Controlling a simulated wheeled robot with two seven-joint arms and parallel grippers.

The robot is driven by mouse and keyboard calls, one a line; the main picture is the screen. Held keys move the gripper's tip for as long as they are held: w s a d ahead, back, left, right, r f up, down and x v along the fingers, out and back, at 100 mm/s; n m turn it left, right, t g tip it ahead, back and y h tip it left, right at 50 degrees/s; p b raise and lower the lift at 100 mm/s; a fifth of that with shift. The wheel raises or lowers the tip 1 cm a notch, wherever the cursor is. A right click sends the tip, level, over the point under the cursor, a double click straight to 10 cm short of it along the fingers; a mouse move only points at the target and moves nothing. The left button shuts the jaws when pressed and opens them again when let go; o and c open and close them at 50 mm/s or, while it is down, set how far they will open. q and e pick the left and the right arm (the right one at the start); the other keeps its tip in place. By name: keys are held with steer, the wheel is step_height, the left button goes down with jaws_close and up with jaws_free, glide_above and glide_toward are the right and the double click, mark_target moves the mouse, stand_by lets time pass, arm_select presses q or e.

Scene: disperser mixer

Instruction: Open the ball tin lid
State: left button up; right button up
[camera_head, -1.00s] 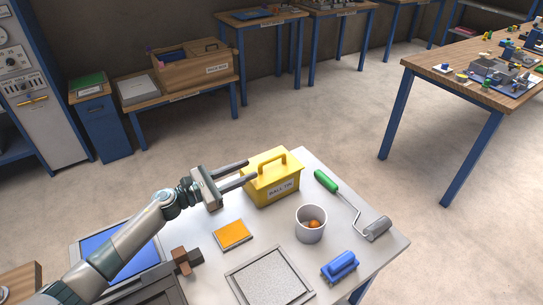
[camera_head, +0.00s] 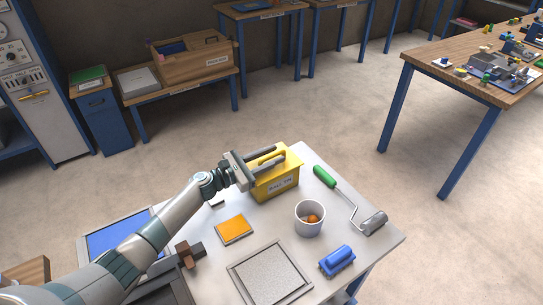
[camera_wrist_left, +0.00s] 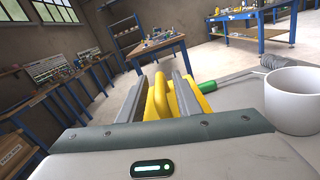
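The yellow ball tin (camera_head: 277,185) stands on the white table with its lid on and a label on its front. Its lid has a raised yellow handle (camera_wrist_left: 161,92). My left gripper (camera_head: 284,155) is at the top of the tin, its two fingers open. In the left wrist view the fingers lie on either side of the handle, with the handle between them and a gap still visible. The fingers and hand partly hide the handle and lid in the head view. My right gripper is not in view.
Right of the tin lie a green-handled roller (camera_head: 325,177) and a white cup (camera_head: 309,220) with an orange ball inside. In front are an orange pad (camera_head: 234,229), a grey framed panel (camera_head: 269,273) and a blue block-like tool (camera_head: 338,260).

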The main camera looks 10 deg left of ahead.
arm_select(q)
jaws_close()
steer(key=shift+a+r, duration=0.1)
steer(key=shift+r, duration=0.05)
